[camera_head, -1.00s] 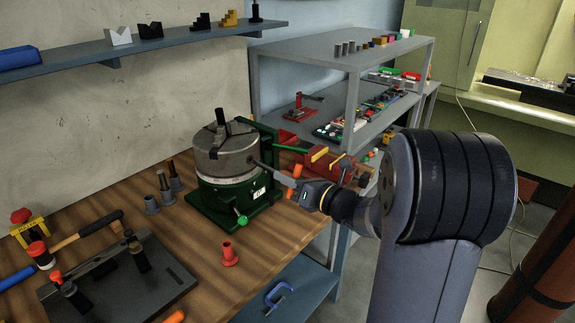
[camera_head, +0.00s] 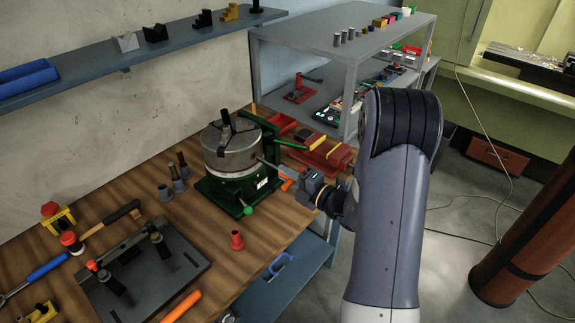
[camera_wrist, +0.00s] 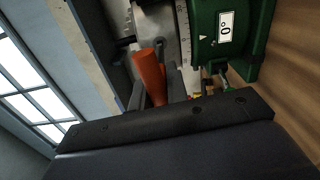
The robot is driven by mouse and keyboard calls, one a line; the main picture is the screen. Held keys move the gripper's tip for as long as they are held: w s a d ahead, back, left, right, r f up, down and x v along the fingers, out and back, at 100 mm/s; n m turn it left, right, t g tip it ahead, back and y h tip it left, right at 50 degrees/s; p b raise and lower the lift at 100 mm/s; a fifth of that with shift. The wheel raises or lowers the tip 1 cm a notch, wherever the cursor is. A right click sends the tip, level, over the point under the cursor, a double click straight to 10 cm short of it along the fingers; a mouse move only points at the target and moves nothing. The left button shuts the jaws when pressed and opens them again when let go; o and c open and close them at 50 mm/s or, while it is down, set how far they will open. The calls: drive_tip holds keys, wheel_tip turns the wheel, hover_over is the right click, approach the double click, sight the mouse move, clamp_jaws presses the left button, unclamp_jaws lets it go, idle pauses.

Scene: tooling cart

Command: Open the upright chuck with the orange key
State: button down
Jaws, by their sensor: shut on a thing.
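The grey chuck (camera_head: 232,150) sits upright on a green base at the back of the wooden bench, with dark jaws on top. My gripper (camera_head: 284,177) is just right of it and is shut on the orange key (camera_head: 287,185). The key's orange handle (camera_wrist: 150,76) stands out past the fingers in the wrist view, in front of the chuck body (camera_wrist: 160,24). The key points at the chuck's side. Its tip is hard to see, so I cannot tell how deep it sits in the socket.
A green lever (camera_head: 290,144) and a red vise (camera_head: 328,152) lie close behind my gripper. A red flanged piece (camera_head: 237,240) stands on the bench in front. A dark fixture plate (camera_head: 150,275) and a hammer (camera_head: 105,222) are at the left. A grey shelf (camera_head: 340,45) rises behind.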

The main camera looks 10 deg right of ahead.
drive_tip(key=shift+m+p, duration=0.3)
drive_tip(key=shift+m, duration=0.2)
drive_tip(key=shift+w+a, duration=0.2)
drive_tip(key=shift+w, duration=0.05)
drive_tip(key=shift+w+a, duration=0.1)
drive_tip(key=shift+w, duration=0.1)
drive_tip(key=shift+w, duration=0.1)
idle(0.5)
drive_tip(key=shift+w+a, duration=0.45)
drive_tip(key=shift+w, duration=0.05)
idle(0.6)
